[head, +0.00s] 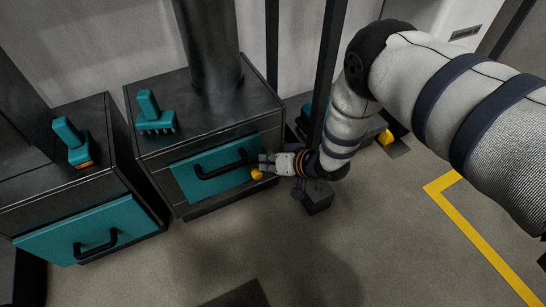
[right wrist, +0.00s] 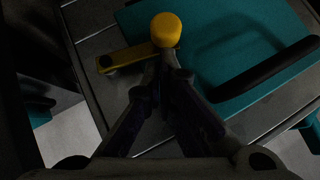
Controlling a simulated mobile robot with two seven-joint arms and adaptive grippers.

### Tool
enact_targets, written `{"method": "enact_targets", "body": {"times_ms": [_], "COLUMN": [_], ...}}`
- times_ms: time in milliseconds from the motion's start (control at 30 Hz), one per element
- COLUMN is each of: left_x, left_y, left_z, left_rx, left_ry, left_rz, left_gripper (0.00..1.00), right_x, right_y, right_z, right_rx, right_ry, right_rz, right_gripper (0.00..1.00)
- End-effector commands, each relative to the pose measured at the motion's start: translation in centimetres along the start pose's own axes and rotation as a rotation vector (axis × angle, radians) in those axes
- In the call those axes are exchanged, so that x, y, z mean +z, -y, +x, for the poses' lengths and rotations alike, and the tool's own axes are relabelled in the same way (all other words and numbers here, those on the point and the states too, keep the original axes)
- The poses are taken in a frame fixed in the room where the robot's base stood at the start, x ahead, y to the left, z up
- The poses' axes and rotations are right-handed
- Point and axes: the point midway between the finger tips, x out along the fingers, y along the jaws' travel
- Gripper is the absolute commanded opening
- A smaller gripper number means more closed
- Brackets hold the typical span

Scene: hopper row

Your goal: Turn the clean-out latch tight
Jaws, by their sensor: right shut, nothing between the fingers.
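The clean-out latch is a yellow bar (right wrist: 128,58) with a round yellow knob (right wrist: 166,30) at one end. It lies beside the edge of the teal door in the right wrist view. In the head view only the yellow knob (head: 257,174) shows, just by my right gripper (head: 264,166). The fingers are shut and empty. In the right wrist view the fingertips (right wrist: 170,66) are close below the knob and overlap part of the bar; I cannot tell whether they touch it. My left gripper is not in view.
The teal door (head: 188,177) has a black handle (head: 226,165) beside the latch. A second hopper with a teal door (head: 60,237) stands to the left. A dark upright post (head: 325,75) stands near my right arm. The floor in front is open.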

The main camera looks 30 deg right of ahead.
Motion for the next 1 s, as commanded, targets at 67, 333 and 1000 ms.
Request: {"method": "enact_targets", "body": {"times_ms": [67,333,1000], "left_x": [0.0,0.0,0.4], "left_y": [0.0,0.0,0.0], "left_z": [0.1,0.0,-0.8], "left_rx": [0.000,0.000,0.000], "left_ry": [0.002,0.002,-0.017], "left_rz": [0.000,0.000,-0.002], "left_gripper": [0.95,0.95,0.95], "right_x": [0.1,0.1,0.6], "right_y": [0.0,0.1,1.7], "right_z": [0.2,0.1,0.2], "right_rx": [0.000,0.000,-0.002], "right_ry": [-0.001,-0.001,-0.001], "right_rz": [-0.001,-0.001,-0.002], "right_gripper": [0.00,0.00,0.00]}}
